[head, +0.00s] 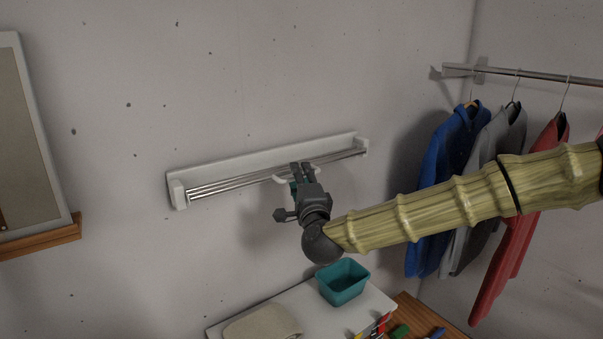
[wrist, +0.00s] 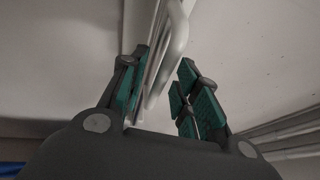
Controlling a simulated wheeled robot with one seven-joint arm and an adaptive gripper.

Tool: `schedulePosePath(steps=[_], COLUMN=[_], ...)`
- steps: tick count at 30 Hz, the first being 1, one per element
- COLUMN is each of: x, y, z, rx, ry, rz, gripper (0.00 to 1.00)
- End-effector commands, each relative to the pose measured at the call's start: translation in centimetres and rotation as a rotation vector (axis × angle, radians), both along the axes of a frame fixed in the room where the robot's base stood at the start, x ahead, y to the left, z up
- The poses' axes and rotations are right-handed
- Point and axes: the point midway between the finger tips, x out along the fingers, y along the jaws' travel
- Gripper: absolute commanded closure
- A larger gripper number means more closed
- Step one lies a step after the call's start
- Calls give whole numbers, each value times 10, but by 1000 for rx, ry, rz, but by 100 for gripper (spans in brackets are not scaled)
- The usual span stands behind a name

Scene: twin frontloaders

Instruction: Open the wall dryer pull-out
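The wall dryer (head: 255,156) is a long white holder on the wall with several thin metal rods along its front, and it looks folded close to the wall. A small curved white handle (head: 280,179) sticks out at its middle, partly hidden by my gripper (head: 302,170). In the wrist view the pale handle (wrist: 179,32) reaches into the space between my gripper's green-padded fingers (wrist: 163,85), nearer the left finger. The fingers are apart, with a clear gap on the right side of the handle. I cannot tell whether the left pad touches it.
Below stands a white surface (head: 292,304) with a teal bin (head: 343,280) and a folded beige cloth (head: 262,325). Clothes, including a blue jacket (head: 440,170), hang from a rail (head: 540,75) at the right. A framed board (head: 30,130) and wooden shelf (head: 40,238) are at the left.

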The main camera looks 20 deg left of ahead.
Motion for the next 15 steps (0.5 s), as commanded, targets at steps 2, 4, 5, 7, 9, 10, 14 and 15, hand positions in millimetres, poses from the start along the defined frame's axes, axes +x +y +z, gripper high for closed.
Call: schedulePosePath(steps=[2,4,5,7,9,10,14,15], x=[3,3,3,3,3,3,3,3], y=[1,2,2,2,1,1,1,1], z=[0,0,0,0,0,0,0,0], rx=[0,0,0,0,0,0,0,0], ry=[0,1,1,1,1,1,1,1], rz=[0,0,0,0,0,0,-1,-1], gripper=[69,69,69,69,69,69,91,98])
